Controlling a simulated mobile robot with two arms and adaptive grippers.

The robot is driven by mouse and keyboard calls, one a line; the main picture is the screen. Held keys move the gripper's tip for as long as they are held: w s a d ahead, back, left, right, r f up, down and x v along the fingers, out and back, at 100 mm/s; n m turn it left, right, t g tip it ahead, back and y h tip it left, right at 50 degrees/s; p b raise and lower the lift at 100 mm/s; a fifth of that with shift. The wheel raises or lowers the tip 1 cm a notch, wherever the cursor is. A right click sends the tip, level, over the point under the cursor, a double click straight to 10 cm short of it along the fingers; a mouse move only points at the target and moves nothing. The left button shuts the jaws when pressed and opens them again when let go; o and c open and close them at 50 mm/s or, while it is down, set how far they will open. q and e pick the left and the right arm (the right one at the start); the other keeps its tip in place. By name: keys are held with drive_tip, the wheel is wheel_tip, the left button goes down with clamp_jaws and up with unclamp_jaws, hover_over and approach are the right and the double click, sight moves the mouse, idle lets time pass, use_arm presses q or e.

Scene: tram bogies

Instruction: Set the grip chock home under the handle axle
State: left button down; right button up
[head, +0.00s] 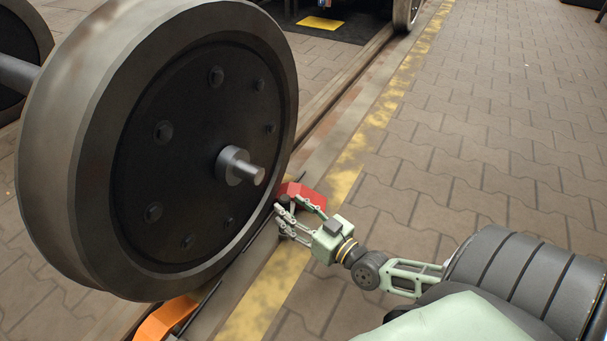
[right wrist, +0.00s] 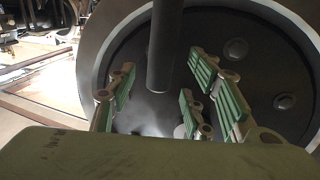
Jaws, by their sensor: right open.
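A large dark wheel (head: 190,120) with a grey rim stands on the rail, and a short grey axle stub (head: 236,166) sticks out of its hub. A red chock (head: 310,195) lies at the wheel's right side, low by the rail. An orange chock (head: 165,318) is at the wheel's lower left, partly cut off by the frame. My right gripper (head: 288,212) is open at the red chock, partly covering it; I cannot tell whether they touch. In the right wrist view, its fingers (right wrist: 160,88) are spread, with a dark rod (right wrist: 163,45) showing between them. My left gripper is not in view.
A yellow painted strip (head: 350,165) runs along the rail. Paving (head: 500,120) to the right is clear apart from my arm. Another wheel (head: 405,12) stands farther along the track, and a yellow plate (head: 320,23) lies on a dark mat.

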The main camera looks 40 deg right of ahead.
sight(289, 207)
drive_tip(key=shift+w+a+b, duration=0.2)
drive_tip(key=shift+w+b, duration=0.45)
drive_tip(key=shift+w, duration=1.15)
drive_tip(key=shift+c, duration=0.4)
clamp_jaws()
